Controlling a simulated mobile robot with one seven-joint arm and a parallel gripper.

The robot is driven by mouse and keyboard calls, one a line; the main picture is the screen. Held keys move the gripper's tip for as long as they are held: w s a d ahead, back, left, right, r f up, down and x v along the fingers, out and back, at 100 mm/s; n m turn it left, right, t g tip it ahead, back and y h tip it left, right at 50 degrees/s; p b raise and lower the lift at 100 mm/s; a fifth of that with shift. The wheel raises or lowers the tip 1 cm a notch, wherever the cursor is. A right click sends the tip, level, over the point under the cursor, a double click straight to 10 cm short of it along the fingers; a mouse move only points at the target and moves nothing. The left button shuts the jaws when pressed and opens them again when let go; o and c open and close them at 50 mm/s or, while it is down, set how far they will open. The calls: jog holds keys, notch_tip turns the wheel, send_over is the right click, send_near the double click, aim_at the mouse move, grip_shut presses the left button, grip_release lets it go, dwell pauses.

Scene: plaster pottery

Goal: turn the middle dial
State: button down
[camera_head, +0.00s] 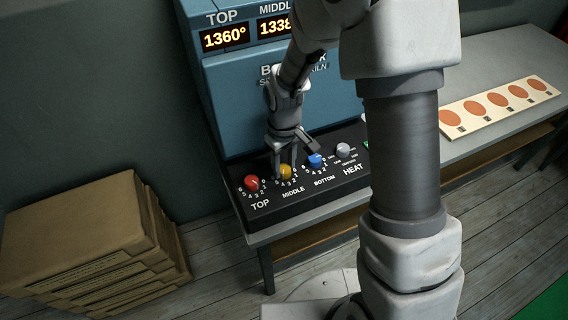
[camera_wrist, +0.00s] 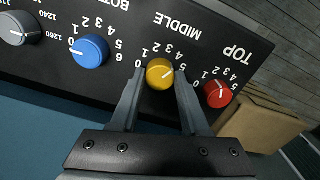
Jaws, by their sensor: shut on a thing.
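The middle dial is a yellow knob (camera_head: 285,171) on the sloped black control panel (camera_head: 300,197), above the word MIDDLE. The red TOP dial (camera_head: 251,183) is to the left and the blue BOTTOM dial (camera_head: 315,160) is to the right.
A grey HEAT dial (camera_head: 343,150) is further right. The blue kiln (camera_head: 225,85) behind reads 1360° for TOP; the MIDDLE reading is partly hidden by my arm. Stacked brown boxes (camera_head: 85,225) stand at the left. A board with orange discs (camera_head: 480,117) lies on the bench at right.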

aim_at(284, 168)
jog(key=shift+n, duration=3)
jog(key=shift+c, duration=2)
grip_release()
notch_tip(284, 168, up, 18)
jog(key=p, duration=0.1)
jog(key=shift+f+p, duration=0.25)
jog(key=shift+p, duration=0.1)
